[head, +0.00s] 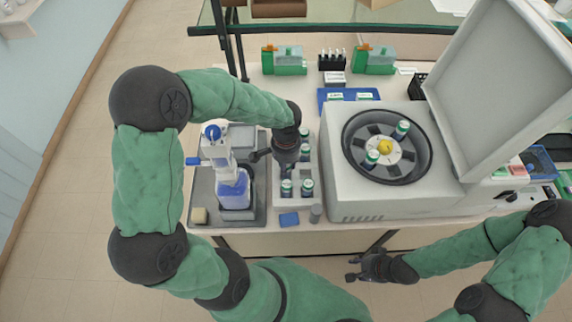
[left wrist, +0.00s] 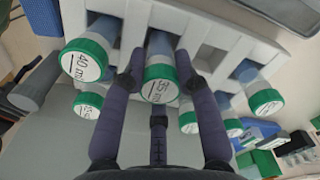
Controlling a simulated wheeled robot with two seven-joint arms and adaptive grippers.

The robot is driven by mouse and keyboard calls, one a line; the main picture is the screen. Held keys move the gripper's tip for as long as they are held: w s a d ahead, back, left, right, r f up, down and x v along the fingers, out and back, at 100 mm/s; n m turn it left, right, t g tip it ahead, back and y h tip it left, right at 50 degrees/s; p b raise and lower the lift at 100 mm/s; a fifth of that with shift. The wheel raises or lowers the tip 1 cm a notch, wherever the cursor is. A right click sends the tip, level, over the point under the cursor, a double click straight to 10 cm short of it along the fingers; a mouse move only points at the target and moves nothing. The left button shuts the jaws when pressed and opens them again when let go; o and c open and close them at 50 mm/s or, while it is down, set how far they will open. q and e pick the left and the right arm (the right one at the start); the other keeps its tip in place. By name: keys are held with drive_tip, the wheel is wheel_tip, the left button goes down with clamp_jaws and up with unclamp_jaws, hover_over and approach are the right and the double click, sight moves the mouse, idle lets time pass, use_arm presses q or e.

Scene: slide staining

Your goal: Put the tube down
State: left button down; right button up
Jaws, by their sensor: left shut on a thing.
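My left gripper (head: 280,160) is over the grey tube rack (head: 276,202), left of the centrifuge. In the left wrist view, its fingers (left wrist: 160,80) close on both sides of a green-capped tube (left wrist: 163,84) marked 35 ml. The tube's lower end points into a rack opening; I cannot tell how deep it sits. A 40 ml tube (left wrist: 86,60) stands in the rack to its left, another tube (left wrist: 258,90) to its right. In the head view the held tube is hidden by the gripper. My right gripper (head: 356,268) is empty in front of the table, its fingers apart.
The open centrifuge (head: 345,195) holds two tubes (head: 403,129) in its rotor, its lid (head: 480,70) raised. A blue-liquid bottle (head: 233,190) stands on a grey device left of the rack. Green boxes (head: 285,68) and a blue tray (head: 330,97) are at the back.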

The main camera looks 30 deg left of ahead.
use_arm(q)
drive_tip(key=shift+f+b, duration=0.3)
drive_tip(key=shift+f, duration=0.1)
drive_tip(key=c, duration=0.9)
unclamp_jaws()
drive_tip(key=shift+c, duration=0.2)
drive_tip(key=shift+r+p, duration=0.5)
drive_tip(key=shift+r, duration=0.1)
wheel_tip(320, 180, up, 12)
drive_tip(key=p, duration=0.2)
drive_tip(key=shift+f, duration=0.15)
